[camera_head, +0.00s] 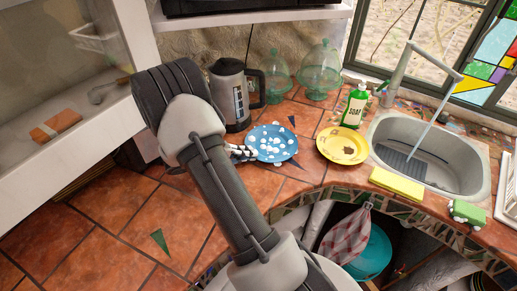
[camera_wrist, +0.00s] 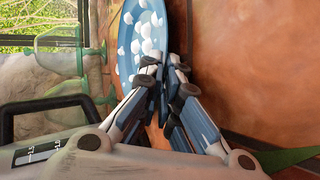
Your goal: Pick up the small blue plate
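The small blue plate (camera_head: 271,143) with white spots is at the middle of the tiled counter, left of a yellow plate. Its spotted face shows at the top of the wrist view (camera_wrist: 142,40). My gripper (camera_head: 243,153) comes in from the left at the plate's near-left rim. In the wrist view my gripper's fingers (camera_wrist: 167,68) converge to a narrow gap, one finger on each side of the rim, and look shut on it. The fingertips hide that bit of rim. I cannot tell whether the plate is clear of the counter.
The yellow plate (camera_head: 343,145) lies just right, with a soap bottle (camera_head: 355,105) behind it and a yellow sponge (camera_head: 397,187) before the sink (camera_head: 452,168). A grey kettle (camera_head: 229,92) and glass domes (camera_head: 320,70) stand behind. The left counter is mostly clear.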

